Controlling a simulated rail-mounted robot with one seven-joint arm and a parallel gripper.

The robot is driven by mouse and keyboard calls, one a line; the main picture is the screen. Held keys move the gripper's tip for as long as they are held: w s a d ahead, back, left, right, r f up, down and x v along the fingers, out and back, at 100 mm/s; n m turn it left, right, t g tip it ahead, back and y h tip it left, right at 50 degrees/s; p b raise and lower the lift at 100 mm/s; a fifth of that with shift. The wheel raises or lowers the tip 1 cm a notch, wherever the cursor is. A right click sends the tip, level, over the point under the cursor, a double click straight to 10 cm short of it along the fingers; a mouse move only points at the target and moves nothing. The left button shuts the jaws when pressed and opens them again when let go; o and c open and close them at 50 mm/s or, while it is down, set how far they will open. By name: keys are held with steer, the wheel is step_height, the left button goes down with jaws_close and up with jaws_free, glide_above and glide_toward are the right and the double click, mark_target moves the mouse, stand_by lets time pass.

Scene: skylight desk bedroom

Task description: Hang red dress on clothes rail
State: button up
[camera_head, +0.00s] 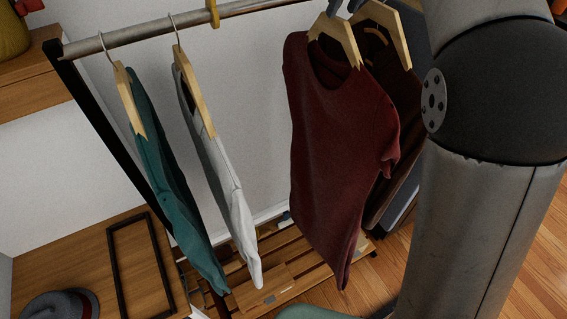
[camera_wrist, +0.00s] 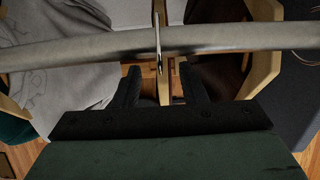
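The dark red dress (camera_head: 340,140), which looks like a short-sleeved top, hangs upright on a wooden hanger (camera_head: 336,38) in the head view. The metal clothes rail (camera_head: 135,34) runs across the top left and crosses the wrist view (camera_wrist: 80,52). In the wrist view a metal hanger hook (camera_wrist: 157,42) lies across the rail and appears to be over it. My gripper (camera_wrist: 160,88) is just below the rail, its two dark fingers apart on either side of this hanger's neck, with gaps visible.
A teal garment (camera_head: 165,175) and a white garment (camera_head: 222,175) hang to the left. A dark brown garment (camera_head: 405,125) hangs close behind the red dress. Slatted wood (camera_head: 265,285) lies below. Free rail lies between the white garment and the red dress.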

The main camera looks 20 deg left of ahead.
steer(key=p+v, duration=0.1)
steer(key=v, duration=1)
steer(key=s+d+f+n+g+h+b, duration=0.1)
steer(key=s+d+f+n, duration=0.3)
steer(key=d+f+n, duration=0.3)
steer(key=s+d+f+n+b, duration=0.1)
steer(key=s+d+f+n, duration=0.3)
steer(key=d+f, duration=0.3)
steer(key=s+d+f+n+h, duration=0.1)
steer(key=s+d+f+n, duration=0.1)
steer(key=s+f+n, duration=0.6)
steer(key=s+d+f+n+g+h+b, duration=0.1)
steer(key=s+d+f+n, duration=0.1)
steer(key=s+f+n, duration=0.5)
steer(key=s+f, duration=0.5)
steer(key=f, duration=0.3)
steer(key=shift+s+f+n, duration=0.25)
steer(key=shift+f+n, duration=0.05)
steer(key=shift+n, duration=0.1)
steer(key=shift+d, duration=0.1)
